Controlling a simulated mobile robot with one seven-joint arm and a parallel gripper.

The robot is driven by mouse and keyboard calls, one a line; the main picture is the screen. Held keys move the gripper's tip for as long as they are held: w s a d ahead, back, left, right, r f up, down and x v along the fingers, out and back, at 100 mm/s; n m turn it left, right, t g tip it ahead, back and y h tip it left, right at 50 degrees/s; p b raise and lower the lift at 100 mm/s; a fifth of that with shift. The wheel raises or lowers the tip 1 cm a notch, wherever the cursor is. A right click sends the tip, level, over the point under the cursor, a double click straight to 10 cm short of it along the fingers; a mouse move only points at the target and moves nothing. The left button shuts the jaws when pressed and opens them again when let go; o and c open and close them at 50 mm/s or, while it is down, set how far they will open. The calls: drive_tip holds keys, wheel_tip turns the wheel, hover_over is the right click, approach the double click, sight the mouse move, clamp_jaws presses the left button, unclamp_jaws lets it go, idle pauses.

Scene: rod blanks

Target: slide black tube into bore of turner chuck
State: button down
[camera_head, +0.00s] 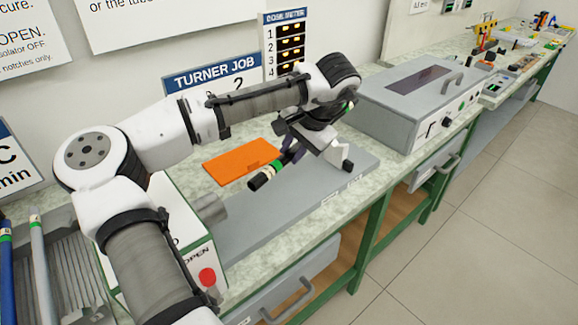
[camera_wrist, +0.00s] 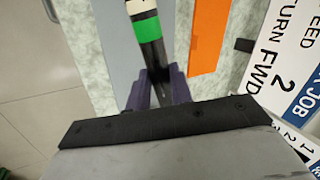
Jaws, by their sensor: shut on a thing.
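My gripper (camera_head: 290,153) is shut on the black tube (camera_head: 258,182), which has a green band and a white band near its free end. In the wrist view the purple fingers (camera_wrist: 157,92) close on the tube (camera_wrist: 150,58) from both sides, and its banded end points away from my gripper. In the head view the free end points down and left, above the grey bed. The turner chuck (camera_head: 211,208) is the grey cylinder on the right side of the white turner housing (camera_head: 185,235). The tube is apart from it. The bore opening is hidden.
An orange mat (camera_head: 238,161) lies behind the grey bed (camera_head: 300,205). A grey lidded box (camera_head: 400,110) stands to the right. A rack with a blue rod (camera_head: 6,265) and a grey rod (camera_head: 38,260) is at the left. The housing has a red button (camera_head: 207,277).

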drive_tip(key=f+m+b, duration=0.1)
drive_tip(key=f, duration=0.1)
drive_tip(key=w+f+m+t, duration=0.1)
drive_tip(key=w+f+b, duration=0.1)
drive_tip(key=f, duration=0.1)
drive_tip(key=shift+w+d+f+m+t+b, duration=0.2)
drive_tip(key=shift+f+m+t+b, duration=0.1)
drive_tip(key=shift+m+t, duration=0.1)
drive_tip(key=shift+p, duration=0.3)
drive_tip(key=shift+s+a, duration=0.85)
drive_tip(key=shift+a, duration=0.35)
drive_tip(key=shift+s+a, duration=0.85)
drive_tip(key=shift+a, duration=0.3)
drive_tip(key=shift+p, duration=0.65)
drive_tip(key=shift+s+a, duration=0.85)
drive_tip(key=shift+a, duration=0.3)
drive_tip(key=shift+s+a, duration=0.8)
drive_tip(key=shift+a, duration=0.3)
drive_tip(key=c, duration=1.2)
unclamp_jaws()
drive_tip(key=shift+o, duration=0.2)
drive_tip(key=shift+r, duration=0.1)
